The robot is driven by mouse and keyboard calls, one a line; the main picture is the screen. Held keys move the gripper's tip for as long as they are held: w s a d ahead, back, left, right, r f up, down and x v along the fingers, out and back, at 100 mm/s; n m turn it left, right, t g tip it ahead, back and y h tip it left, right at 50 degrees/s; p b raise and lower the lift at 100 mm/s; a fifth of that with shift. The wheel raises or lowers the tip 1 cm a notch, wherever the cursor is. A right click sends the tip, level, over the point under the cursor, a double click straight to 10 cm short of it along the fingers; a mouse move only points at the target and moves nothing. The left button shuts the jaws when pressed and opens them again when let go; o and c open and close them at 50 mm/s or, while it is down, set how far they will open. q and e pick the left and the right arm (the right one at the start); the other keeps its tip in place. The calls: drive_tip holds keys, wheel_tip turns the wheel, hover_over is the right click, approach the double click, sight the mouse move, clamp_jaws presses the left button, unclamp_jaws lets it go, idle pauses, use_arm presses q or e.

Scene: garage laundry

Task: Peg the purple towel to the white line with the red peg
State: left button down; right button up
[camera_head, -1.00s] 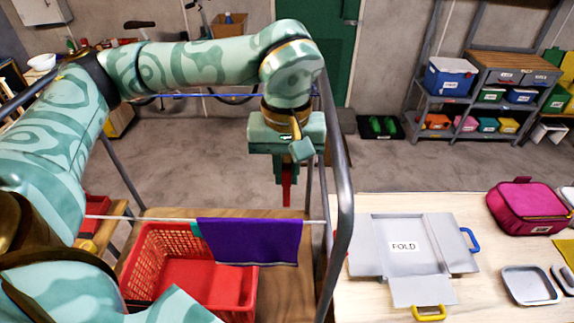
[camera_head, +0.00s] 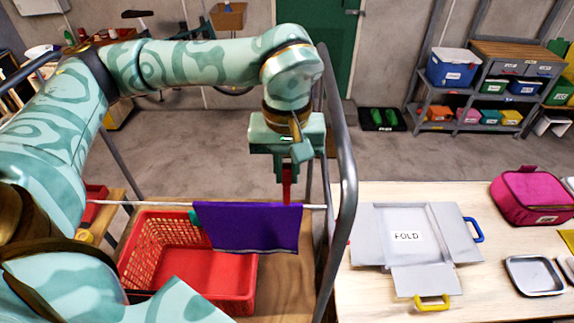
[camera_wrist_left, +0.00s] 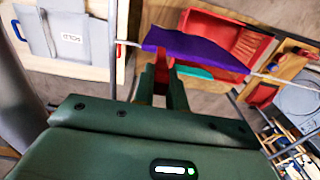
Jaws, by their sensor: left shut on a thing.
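The purple towel (camera_head: 255,229) hangs folded over the white line (camera_head: 316,206) and also shows in the wrist view (camera_wrist_left: 192,47). My left gripper (camera_head: 286,175) points down above the towel's right end. It is shut on the red peg (camera_head: 287,189), which hangs tip down between the fingers. In the head view the peg's tip meets the towel's top edge; I cannot tell whether it straddles the line. A teal patch (camera_head: 194,217) shows at the towel's left end. My right gripper is not in view.
A red basket (camera_head: 221,278) stands below the towel. The rack's grey tube frame (camera_head: 346,200) rises just right of the gripper. A table with a grey folding board (camera_head: 374,232), a pink bag (camera_head: 533,197) and a tray (camera_head: 534,275) lies right of it.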

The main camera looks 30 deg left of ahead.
sight(287, 189)
use_arm(q)
drive_tip(key=shift+f+b, duration=1.75)
drive_tip(key=shift+f, duration=0.95)
drive_tip(key=c, duration=1.3)
unclamp_jaws()
drive_tip(key=shift+c, duration=0.2)
drive_tip(key=shift+r, duration=0.1)
